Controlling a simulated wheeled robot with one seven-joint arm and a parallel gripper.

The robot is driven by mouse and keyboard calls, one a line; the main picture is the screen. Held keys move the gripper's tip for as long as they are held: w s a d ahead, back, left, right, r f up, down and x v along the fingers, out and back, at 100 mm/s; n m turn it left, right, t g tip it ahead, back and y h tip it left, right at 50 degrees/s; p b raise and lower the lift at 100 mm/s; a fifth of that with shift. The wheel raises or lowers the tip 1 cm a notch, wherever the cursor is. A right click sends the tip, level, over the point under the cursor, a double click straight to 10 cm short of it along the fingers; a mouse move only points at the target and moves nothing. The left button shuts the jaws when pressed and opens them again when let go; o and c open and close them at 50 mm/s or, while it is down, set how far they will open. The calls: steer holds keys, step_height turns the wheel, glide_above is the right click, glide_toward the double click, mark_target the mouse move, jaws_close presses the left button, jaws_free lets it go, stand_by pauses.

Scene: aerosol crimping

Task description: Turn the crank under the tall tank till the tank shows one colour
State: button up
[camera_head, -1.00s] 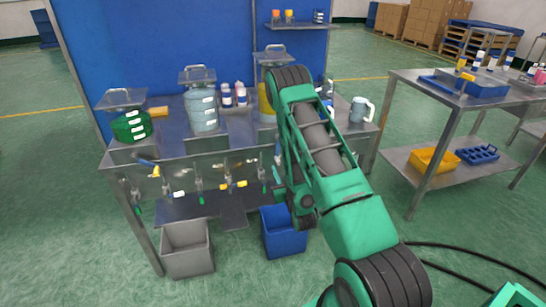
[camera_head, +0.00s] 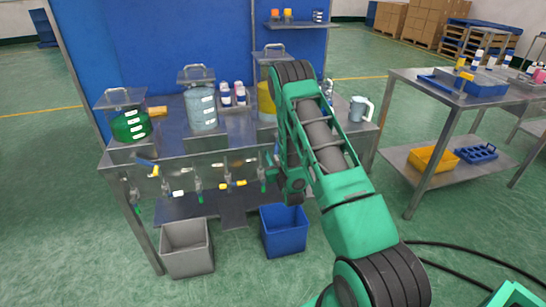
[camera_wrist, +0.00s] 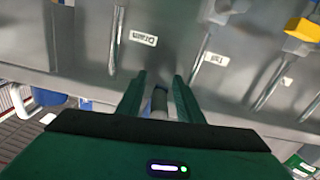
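The tank with the highest lid (camera_head: 270,52), holding yellow liquid (camera_head: 266,101), stands at the back of the bench, and my arm covers its right side. No second colour shows in its visible part. In the wrist view, a "Tall" label (camera_wrist: 216,59) is on the metal front panel, right of a "Drain" label (camera_wrist: 143,39). My gripper (camera_wrist: 159,80) points at the panel between these labels, its two green fingers apart. A short grey cylinder (camera_wrist: 160,101) shows between the fingers; I cannot tell whether it is a crank handle or whether they touch it.
A green-filled squat tank (camera_head: 131,126) and a pale-blue tank (camera_head: 202,110) stand left of the yellow one. Several valves with coloured handles (camera_head: 232,184) line the panel. A grey bin (camera_head: 187,249) and a blue bin (camera_head: 284,232) stand below.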

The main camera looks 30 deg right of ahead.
jaws_close()
steer(key=shift+w+a+r+m, duration=0.1)
steer(key=shift+w+a+m, duration=0.1)
steer(key=shift+a+m, duration=0.5)
jaws_free()
steer(key=shift+d, duration=0.1)
steer(key=v, duration=1.1)
steer(key=shift+w, duration=0.15)
